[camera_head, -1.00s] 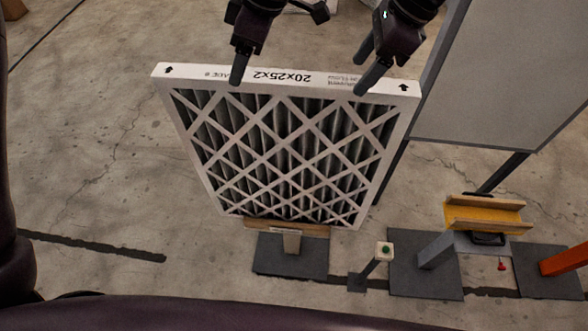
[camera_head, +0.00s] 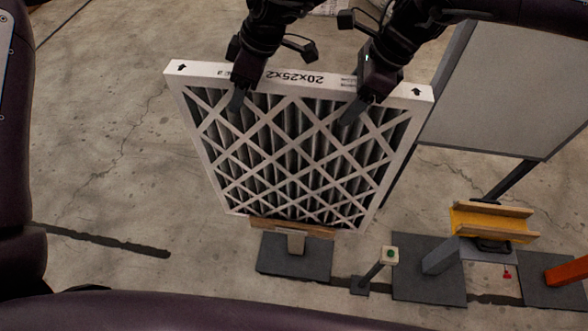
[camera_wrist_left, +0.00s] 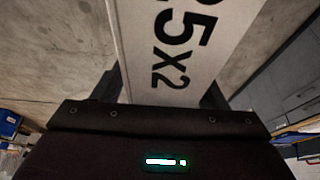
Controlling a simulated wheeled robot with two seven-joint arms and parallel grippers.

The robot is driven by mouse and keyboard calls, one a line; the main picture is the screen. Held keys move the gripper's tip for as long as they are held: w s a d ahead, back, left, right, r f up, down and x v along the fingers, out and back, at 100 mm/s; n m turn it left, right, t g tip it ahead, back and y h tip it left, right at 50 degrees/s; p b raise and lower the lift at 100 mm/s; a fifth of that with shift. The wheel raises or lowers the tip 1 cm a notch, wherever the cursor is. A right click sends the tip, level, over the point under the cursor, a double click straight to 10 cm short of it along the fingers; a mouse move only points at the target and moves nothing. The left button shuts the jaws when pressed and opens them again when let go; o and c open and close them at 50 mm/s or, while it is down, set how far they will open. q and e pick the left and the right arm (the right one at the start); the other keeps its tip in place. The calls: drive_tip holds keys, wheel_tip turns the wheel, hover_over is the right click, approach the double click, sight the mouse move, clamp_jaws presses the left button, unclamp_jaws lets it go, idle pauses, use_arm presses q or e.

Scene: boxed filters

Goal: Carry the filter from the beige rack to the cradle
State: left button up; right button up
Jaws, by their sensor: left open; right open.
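The filter (camera_head: 300,150) is a large white-framed panel with a diamond lattice, standing tilted in the beige rack (camera_head: 292,228) on a dark base plate. Its printed top edge (camera_wrist_left: 185,50) also shows in the left wrist view, running between my left gripper's fingers. My left gripper (camera_head: 246,88) is open around the top edge, left of the middle. My right gripper (camera_head: 364,98) is open at the top edge, right of the middle, with one finger in front of the lattice. Their rear fingers are hidden. The yellow cradle (camera_head: 490,222) stands empty at the right on a grey support.
A short post with a green button (camera_head: 390,253) stands between the rack and the cradle. A large grey panel (camera_head: 500,85) stands behind the cradle. An orange part (camera_head: 568,270) is at the right edge. The floor left of the filter is clear.

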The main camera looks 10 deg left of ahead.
sight(348, 83)
use_arm(q)
drive_tip(key=shift+d, duration=0.15)
use_arm(e)
drive_tip(key=shift+d, duration=0.15)
use_arm(q)
drive_tip(key=c, duration=0.8)
use_arm(e)
drive_tip(key=c, duration=0.8)
use_arm(q)
drive_tip(key=c, duration=0.5)
use_arm(e)
drive_tip(key=c, duration=0.5)
use_arm(q)
drive_tip(key=shift+r, duration=0.15)
use_arm(e)
drive_tip(key=shift+r, duration=0.15)
